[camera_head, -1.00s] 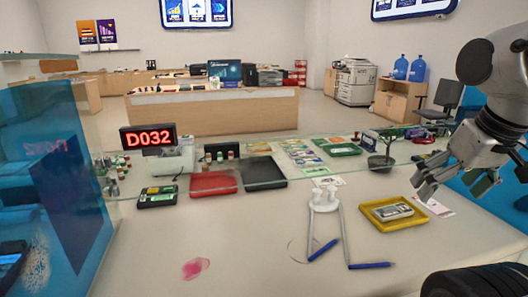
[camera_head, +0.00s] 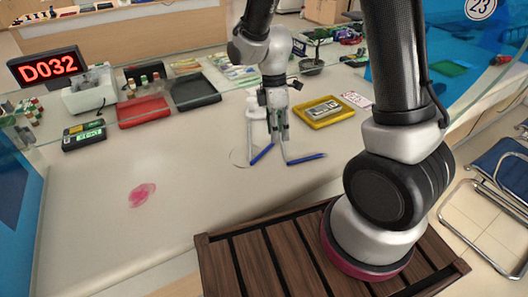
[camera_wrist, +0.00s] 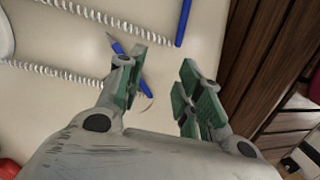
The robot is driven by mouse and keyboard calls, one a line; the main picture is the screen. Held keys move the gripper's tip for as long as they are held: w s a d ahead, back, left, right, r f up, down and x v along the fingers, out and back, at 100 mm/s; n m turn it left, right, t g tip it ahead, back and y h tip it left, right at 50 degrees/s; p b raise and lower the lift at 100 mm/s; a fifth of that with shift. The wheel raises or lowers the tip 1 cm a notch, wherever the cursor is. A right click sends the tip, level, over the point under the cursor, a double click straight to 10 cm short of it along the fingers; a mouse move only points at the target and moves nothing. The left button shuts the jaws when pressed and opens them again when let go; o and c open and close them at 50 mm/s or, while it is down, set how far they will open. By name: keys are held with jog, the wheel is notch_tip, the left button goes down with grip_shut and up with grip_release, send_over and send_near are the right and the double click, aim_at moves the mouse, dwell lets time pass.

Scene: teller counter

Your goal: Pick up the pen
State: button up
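Two blue pens lie on the pale counter, joined by coiled cords to a white stand (camera_head: 251,112). The left pen (camera_head: 262,154) lies slanted and the right pen (camera_head: 306,158) lies nearly level in the head view. My gripper (camera_head: 277,134) points down above the counter, between the stand and the pens. In the wrist view my gripper (camera_wrist: 157,72) is open, with nothing between its green pads. One pen (camera_wrist: 117,46) passes behind the left finger, which hides part of it. The other pen (camera_wrist: 183,22) lies beyond the gap, near the top edge. I cannot tell any contact.
A yellow tray (camera_head: 302,121) holding a grey item lies right of the stand. Red (camera_head: 143,124) and black (camera_head: 194,104) trays lie to the left. A glass panel crosses the counter behind. The front left counter is clear except for a pink stain (camera_head: 142,195).

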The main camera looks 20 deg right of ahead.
aim_at(268, 147)
jog(key=w+n, duration=0.1)
jog(key=n, duration=0.1)
jog(key=w+a+n+t, duration=0.1)
jog(key=w+n, duration=0.2)
jog(key=n, duration=0.1)
jog(key=shift+w+a+f+n+t+y, duration=0.2)
jog(key=shift+a+f+n+t+y, duration=0.1)
jog(key=shift+n, duration=0.1)
jog(key=shift+w+n, duration=0.15)
jog(key=shift+n, duration=0.75)
jog(key=f, duration=0.7)
jog(key=shift+s+f, duration=0.25)
jog(key=shift+f, duration=0.1)
jog(key=c, duration=0.8)
